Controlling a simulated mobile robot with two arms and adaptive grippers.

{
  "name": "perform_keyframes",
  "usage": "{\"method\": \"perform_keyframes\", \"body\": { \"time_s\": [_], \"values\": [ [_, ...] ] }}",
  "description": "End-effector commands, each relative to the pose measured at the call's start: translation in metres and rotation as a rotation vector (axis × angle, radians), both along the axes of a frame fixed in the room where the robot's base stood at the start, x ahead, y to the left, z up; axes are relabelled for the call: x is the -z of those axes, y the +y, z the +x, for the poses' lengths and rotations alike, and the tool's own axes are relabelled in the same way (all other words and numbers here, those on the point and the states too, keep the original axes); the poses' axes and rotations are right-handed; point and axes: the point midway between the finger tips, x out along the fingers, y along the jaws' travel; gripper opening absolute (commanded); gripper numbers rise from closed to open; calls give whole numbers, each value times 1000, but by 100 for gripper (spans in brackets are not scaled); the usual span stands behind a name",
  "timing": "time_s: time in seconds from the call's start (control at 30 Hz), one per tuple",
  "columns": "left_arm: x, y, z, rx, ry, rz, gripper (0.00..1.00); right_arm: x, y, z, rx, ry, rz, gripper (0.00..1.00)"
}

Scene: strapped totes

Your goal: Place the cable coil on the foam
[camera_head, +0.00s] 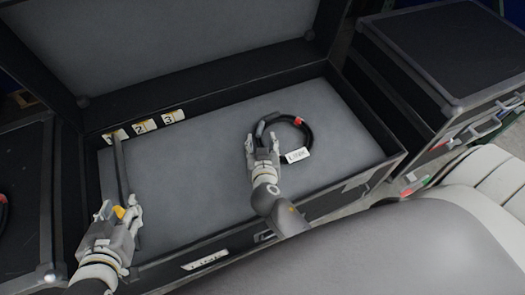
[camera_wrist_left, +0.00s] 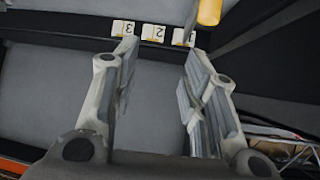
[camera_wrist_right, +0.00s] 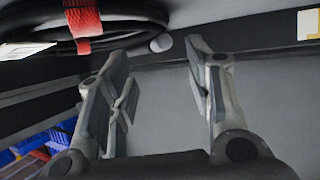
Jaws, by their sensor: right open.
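The black cable coil (camera_head: 307,138) with red bands and a white tag marked LINK appears to lie on the right half of the grey foam (camera_head: 190,165) in the open case. My right gripper (camera_head: 262,143) is open at the coil's left side. In the right wrist view, the coil (camera_wrist_right: 120,12) is at the upper left, outside the gap between the fingertips (camera_wrist_right: 160,50); I cannot tell whether they touch it. My left gripper (camera_head: 118,213) is at the case's front left. Its fingers (camera_wrist_left: 158,55) stand apart with nothing seen gripped between them.
Number cards (camera_head: 145,125) line the back left edge of the foam. A dark bar (camera_head: 119,165) and a yellow piece (camera_wrist_left: 209,12) are near my left gripper. The raised lid (camera_head: 180,40) stands behind. A closed case (camera_head: 450,50) is at right. The foam's middle is clear.

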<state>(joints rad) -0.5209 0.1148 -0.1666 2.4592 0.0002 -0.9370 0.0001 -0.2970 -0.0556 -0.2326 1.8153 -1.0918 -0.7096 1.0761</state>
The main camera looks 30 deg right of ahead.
Motion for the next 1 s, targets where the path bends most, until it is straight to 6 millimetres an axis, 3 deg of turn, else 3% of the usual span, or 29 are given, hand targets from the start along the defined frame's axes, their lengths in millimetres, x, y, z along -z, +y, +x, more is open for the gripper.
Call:
{"method": "perform_keyframes", "body": {
  "time_s": [0.1, 0.33, 1.0],
  "values": [
    [8, 4, -9, -4, 64, 15, 40, -10, 10, -22, 0, 2, 2, 47],
    [18, 8, -19, -9, 127, 29, 40, -22, 20, -46, 0, 0, 0, 47],
    [19, 9, -21, -11, 139, 32, 40, -24, 22, -50, 0, -1, -2, 47]
  ]
}}
